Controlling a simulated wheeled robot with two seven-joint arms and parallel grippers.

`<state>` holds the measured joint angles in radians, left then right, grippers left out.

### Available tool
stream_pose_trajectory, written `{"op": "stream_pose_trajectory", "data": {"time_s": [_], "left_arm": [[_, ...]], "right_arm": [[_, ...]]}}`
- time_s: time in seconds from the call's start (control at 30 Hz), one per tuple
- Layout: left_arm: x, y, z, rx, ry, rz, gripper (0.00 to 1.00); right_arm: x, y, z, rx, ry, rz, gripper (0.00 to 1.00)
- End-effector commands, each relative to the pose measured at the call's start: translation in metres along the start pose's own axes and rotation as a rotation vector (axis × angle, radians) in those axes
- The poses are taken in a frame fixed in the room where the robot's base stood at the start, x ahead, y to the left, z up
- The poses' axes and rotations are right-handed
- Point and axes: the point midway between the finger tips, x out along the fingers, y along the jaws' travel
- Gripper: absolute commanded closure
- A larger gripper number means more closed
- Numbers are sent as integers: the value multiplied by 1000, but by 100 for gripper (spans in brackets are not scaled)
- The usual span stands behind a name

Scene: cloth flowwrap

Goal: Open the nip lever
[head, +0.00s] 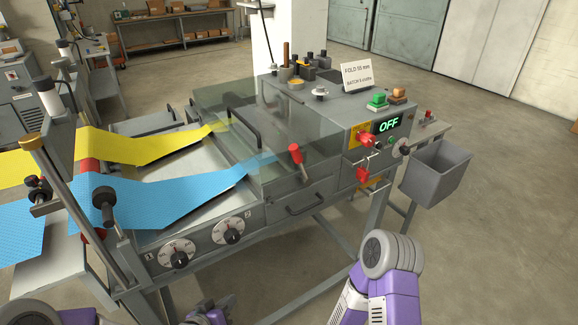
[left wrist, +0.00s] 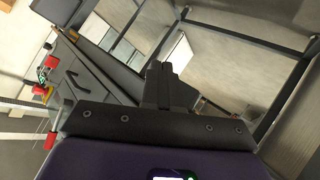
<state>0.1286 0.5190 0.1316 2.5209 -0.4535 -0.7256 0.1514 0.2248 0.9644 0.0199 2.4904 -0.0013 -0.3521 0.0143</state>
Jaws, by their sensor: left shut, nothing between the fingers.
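A lever with a red grip (head: 295,153), which looks like the nip lever, stands on the front side of the machine, beside the clear cover (head: 275,120). My left gripper (head: 224,304) is low at the bottom edge of the head view, below the dials and well apart from the lever. It also shows in the left wrist view (left wrist: 165,85), with its dark fingers shut together and nothing between them. In the head view, my right arm is at the lower right, but its gripper is not visible.
Blue cloth (head: 170,205) and yellow cloth (head: 150,148) run into the machine. Two dials (head: 232,231) and a drawer-like handle (head: 305,204) are on its front. A grey bin (head: 436,172) hangs at the right.

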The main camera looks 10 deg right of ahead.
Motion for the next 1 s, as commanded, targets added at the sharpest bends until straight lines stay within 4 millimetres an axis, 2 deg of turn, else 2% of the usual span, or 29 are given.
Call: {"op": "stream_pose_trajectory", "data": {"time_s": [0.03, 0.07, 0.1, 0.2, 0.3, 0.4, 0.57, 1.0], "left_arm": [[7, -20, 37, -70, -103, -57, 100], [9, -30, 59, -109, -165, -91, 100], [9, -43, 89, -163, -250, -136, 100], [2, -63, 159, -287, -447, -229, 100], [-10, -70, 209, -381, -595, -290, 100], [-21, -71, 240, -440, -690, -324, 100], [-28, -71, 256, -476, -744, -344, 100], [-28, -71, 256, -474, -742, -343, 100]], "right_arm": [[0, 0, 0, 0, 0, 0, 100], [0, 0, 0, 0, 0, 0, 100], [0, 0, 0, 0, 0, 0, 100], [0, 0, 0, 0, 0, 0, 100], [0, 0, 0, 0, 0, 0, 100], [0, 0, 0, 0, 0, 0, 100], [0, 0, 0, 0, -1, 0, 100], [0, 0, 0, 0, 0, 0, 100]]}}
